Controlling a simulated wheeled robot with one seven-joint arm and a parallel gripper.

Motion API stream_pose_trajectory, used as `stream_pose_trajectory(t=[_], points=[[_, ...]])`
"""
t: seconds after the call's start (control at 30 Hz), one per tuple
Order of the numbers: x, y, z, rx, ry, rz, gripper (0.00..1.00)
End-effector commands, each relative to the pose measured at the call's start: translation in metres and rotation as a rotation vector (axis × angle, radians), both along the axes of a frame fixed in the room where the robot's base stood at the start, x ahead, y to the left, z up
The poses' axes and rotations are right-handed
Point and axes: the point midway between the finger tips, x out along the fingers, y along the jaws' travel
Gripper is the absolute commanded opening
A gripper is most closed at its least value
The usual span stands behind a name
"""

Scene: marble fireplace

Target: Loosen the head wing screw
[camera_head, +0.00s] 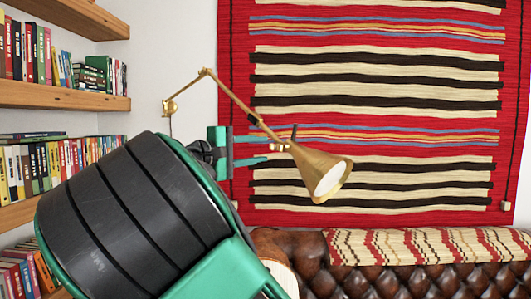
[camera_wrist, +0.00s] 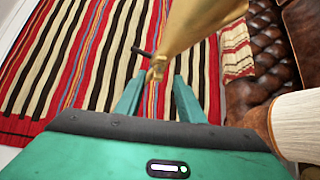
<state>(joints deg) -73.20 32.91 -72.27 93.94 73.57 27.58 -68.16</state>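A brass wall lamp with a cone-shaped head (camera_head: 318,172) hangs at the end of a jointed arm (camera_head: 235,98). The small brass head wing screw (camera_head: 279,147) sits at the joint behind the cone. In the wrist view the screw (camera_wrist: 157,69) is just ahead of and between my fingertips, under the large brass cone (camera_wrist: 195,25). My gripper (camera_head: 268,148) has two green fingers, spread apart; in the wrist view my gripper (camera_wrist: 158,78) shows a gap on both sides of the screw. I cannot tell whether either finger touches it.
A dark pin (camera_head: 294,130) sticks up from the joint. A striped red rug (camera_head: 375,70) hangs on the wall behind. A brown leather sofa (camera_head: 405,280) with a woven throw (camera_head: 430,245) stands below. Bookshelves (camera_head: 70,98) line the left wall.

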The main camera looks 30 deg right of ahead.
Motion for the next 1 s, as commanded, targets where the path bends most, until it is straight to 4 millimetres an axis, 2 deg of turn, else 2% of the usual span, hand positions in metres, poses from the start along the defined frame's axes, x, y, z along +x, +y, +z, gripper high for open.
stream_pose_trajectory(t=[0.03,0.2,0.4,0.9,1.0], points=[[-0.001,0.011,0.000,-0.001,0.000,0.003,0.35],[-0.006,0.036,0.000,-0.002,0.000,0.001,0.35],[-0.009,0.051,-0.001,0.000,0.002,0.001,0.35],[-0.010,0.052,-0.001,0.000,0.002,0.000,0.35],[-0.008,0.047,-0.005,0.011,0.007,0.000,0.35]])
